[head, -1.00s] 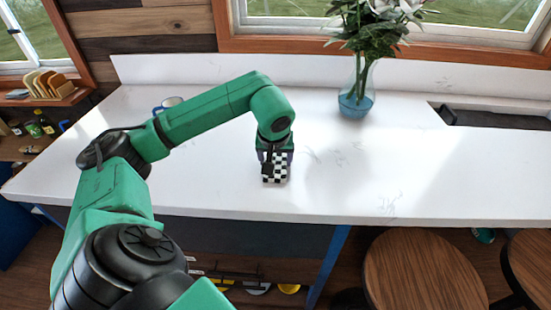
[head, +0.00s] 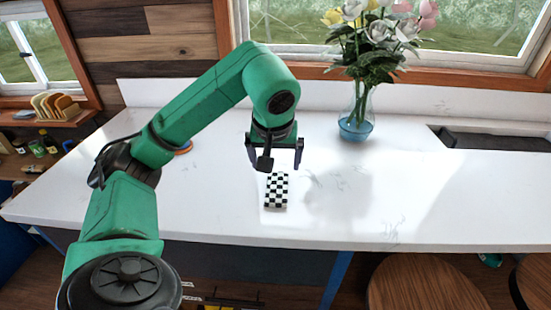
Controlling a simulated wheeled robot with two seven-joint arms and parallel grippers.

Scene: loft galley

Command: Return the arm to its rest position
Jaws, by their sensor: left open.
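My left gripper (head: 274,158) is open and empty above the white counter. Its two dark fingers point down and stand apart. A small black-and-white checkered block (head: 276,191) lies on the counter just below and in front of the gripper, apart from the fingers. My left arm comes in from the lower left and bends over the counter. My right gripper is not in the head view.
The white counter (head: 430,205) is clear to the right of the block. A glass vase (head: 356,128) with flowers stands at the back. A blue-and-orange item (head: 184,148) shows partly behind my arm. Wooden stools (head: 425,285) stand in front.

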